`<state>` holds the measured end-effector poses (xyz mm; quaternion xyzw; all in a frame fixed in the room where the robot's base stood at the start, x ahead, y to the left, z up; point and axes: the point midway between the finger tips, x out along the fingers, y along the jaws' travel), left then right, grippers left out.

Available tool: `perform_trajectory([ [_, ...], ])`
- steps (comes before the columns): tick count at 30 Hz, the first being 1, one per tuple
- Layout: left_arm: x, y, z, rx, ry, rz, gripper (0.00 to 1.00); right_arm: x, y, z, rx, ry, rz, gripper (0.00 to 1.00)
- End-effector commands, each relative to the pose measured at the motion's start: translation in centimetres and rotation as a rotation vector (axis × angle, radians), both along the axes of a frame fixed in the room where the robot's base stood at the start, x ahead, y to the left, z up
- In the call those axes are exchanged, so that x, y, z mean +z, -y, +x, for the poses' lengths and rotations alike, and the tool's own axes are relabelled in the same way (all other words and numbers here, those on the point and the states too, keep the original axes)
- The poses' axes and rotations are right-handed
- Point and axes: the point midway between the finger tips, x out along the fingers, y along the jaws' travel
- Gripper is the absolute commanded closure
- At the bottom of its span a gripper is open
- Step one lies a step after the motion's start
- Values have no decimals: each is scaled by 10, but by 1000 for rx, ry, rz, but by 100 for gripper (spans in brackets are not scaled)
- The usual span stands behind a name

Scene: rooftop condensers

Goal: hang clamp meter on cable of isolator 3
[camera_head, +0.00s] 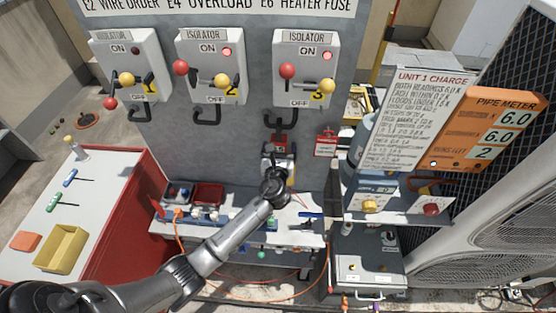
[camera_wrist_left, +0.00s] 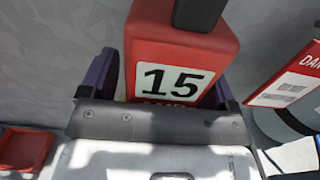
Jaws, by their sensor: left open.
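Isolator 3 (camera_head: 306,75) is the right one of the grey boxes, with a black cable loop (camera_head: 282,124) beneath it. A red clamp meter (camera_head: 281,143) is just under that loop; its black upper part meets the cable's bottom, but I cannot tell whether it closes around it. In the left wrist view the meter (camera_wrist_left: 180,45) shows 15 on its white display, and its black top (camera_wrist_left: 198,12) runs out of frame. My left gripper (camera_head: 279,160) is open, its dark fingers on either side of the meter's lower body with a gap visible. My right gripper is out of view.
Isolator 1 (camera_head: 130,65) and isolator 2 (camera_head: 210,65) have their own cable loops. A red-and-white danger tag (camera_head: 326,143) hangs right of the meter. Below is a shelf (camera_head: 300,231) with a red tray (camera_head: 208,194). The orange pipe meter board (camera_head: 488,128) stands at right.

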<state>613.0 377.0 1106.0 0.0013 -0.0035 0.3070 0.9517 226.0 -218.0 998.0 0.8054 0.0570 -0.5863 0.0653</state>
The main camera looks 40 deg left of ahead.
Motion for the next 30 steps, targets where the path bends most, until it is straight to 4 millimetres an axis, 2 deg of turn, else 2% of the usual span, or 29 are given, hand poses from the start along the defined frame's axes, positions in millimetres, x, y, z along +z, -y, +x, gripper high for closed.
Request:
perform_trajectory([
  [18, -1, 63, -88, 0, 1, -1, 17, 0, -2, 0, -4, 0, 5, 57],
  [24, -1, 74, -103, 0, 0, 0, 17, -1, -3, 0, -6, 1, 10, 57],
  [30, 0, 78, -108, 0, 1, 0, 17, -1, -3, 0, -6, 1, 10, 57],
])
